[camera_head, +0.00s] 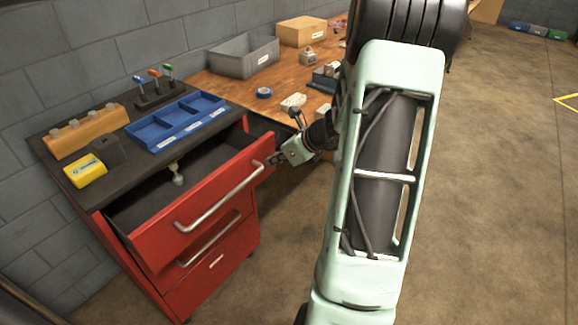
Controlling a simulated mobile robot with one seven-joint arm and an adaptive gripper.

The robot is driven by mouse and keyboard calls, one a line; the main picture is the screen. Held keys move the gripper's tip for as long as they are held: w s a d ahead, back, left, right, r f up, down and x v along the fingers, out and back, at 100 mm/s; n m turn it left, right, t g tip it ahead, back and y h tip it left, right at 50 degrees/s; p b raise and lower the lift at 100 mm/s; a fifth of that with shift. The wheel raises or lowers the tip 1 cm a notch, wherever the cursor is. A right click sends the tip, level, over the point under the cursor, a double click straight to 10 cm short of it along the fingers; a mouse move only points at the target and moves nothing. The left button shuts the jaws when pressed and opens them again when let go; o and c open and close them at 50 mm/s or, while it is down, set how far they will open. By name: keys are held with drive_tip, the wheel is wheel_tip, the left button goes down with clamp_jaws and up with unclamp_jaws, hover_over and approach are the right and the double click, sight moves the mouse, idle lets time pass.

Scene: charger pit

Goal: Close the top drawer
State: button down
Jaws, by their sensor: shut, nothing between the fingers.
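A red drawer cabinet with a dark top stands at the left. Its top drawer (193,229) is pulled out, with its dark inside showing and a small light item (177,175) in it. A silver bar handle (220,200) runs across the drawer front. My gripper (272,160) is shut and empty at the right end of the drawer front, near its upper edge. I cannot tell whether the fingertips touch the drawer.
A lower drawer (215,285) is below the top one. On the cabinet top are a blue tray (152,146), a yellow box (86,172) and a screwdriver stand (158,97). A wooden workbench (225,88) stands behind. The floor (500,200) at right is clear.

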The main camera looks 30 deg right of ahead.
drive_tip(key=w+a+p, duration=0.1)
drive_tip(key=w, duration=0.3)
drive_tip(key=w+a+p, duration=0.1)
drive_tip(key=w+a, duration=0.1)
drive_tip(key=w, duration=0.2)
drive_tip(key=w+a+p, duration=0.1)
drive_tip(key=w, duration=0.3)
drive_tip(key=shift+w+a, duration=0.2)
drive_tip(key=shift+w+a+r, duration=0.1)
drive_tip(key=shift+w+r, duration=0.15)
